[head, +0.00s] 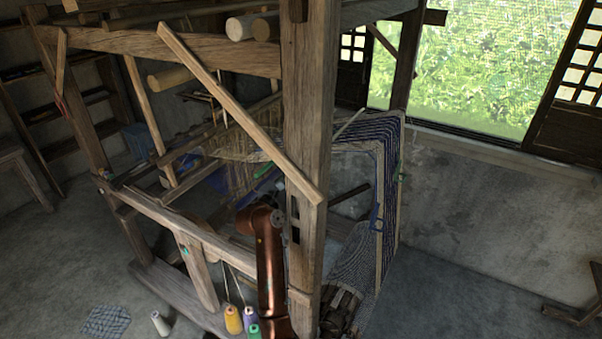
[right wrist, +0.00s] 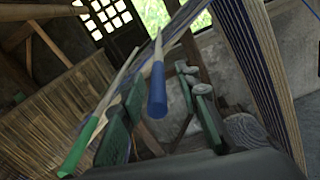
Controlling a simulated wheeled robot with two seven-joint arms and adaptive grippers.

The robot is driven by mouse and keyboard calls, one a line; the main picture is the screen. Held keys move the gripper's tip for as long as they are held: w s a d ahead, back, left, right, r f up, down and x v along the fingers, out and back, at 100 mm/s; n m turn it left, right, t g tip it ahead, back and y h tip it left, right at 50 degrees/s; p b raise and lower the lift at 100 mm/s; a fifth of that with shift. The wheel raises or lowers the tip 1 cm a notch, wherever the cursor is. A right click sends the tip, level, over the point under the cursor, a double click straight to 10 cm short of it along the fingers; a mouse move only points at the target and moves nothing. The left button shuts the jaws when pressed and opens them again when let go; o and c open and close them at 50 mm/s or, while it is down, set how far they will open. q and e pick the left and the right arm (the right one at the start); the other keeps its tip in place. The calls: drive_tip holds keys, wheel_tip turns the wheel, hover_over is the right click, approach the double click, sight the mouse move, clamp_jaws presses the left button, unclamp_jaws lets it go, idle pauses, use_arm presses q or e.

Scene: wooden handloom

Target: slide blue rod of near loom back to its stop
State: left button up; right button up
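In the right wrist view, the rod with a blue end (right wrist: 157,90) points toward the camera, its pale wooden shaft running up and away. My right gripper (right wrist: 160,125) is open, with a finger on either side of the blue end in the picture. No finger visibly touches the rod. In the head view, a copper-coloured arm of mine reaches up beside the upright post of the near loom (head: 305,110). The gripper on it is hidden there, and I cannot make out the blue end. My left gripper is in neither view.
A green-ended rod (right wrist: 80,148) lies left of the blue one. Striped dark-blue cloth (right wrist: 262,60) hangs close on the right. A diagonal beam (head: 235,110) crosses before the loom. Thread cones (head: 233,320) stand at the loom's foot.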

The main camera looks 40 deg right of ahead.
drive_tip(key=v, duration=1.1)
drive_tip(key=shift+c, duration=0.5)
